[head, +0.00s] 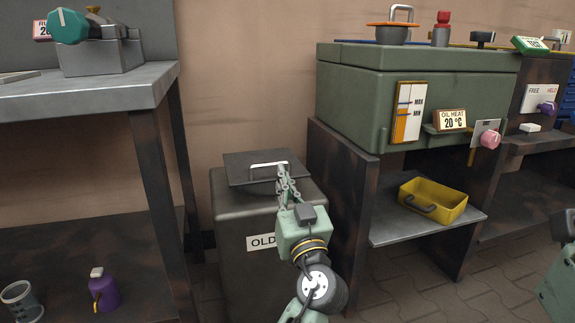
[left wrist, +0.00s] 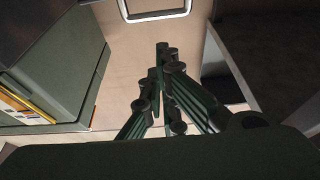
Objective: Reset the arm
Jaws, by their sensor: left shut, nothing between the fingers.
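My left gripper (head: 282,168) is shut and empty. In the head view its fingertips overlap the handle (head: 268,164) on the lid (head: 240,172) of a dark bin (head: 230,210) labelled "OLD", with the rest of the label hidden by my arm. In the left wrist view the shut fingers (left wrist: 162,46) point up the picture, and a pale handle loop (left wrist: 155,14) shows beyond the tips with a gap in the picture. I cannot tell the true distance to it. My right gripper is not in view; only part of my right arm shows at the right edge.
A metal bench (head: 85,92) stands left of the bin. A purple bottle (head: 103,290) stands low at left.

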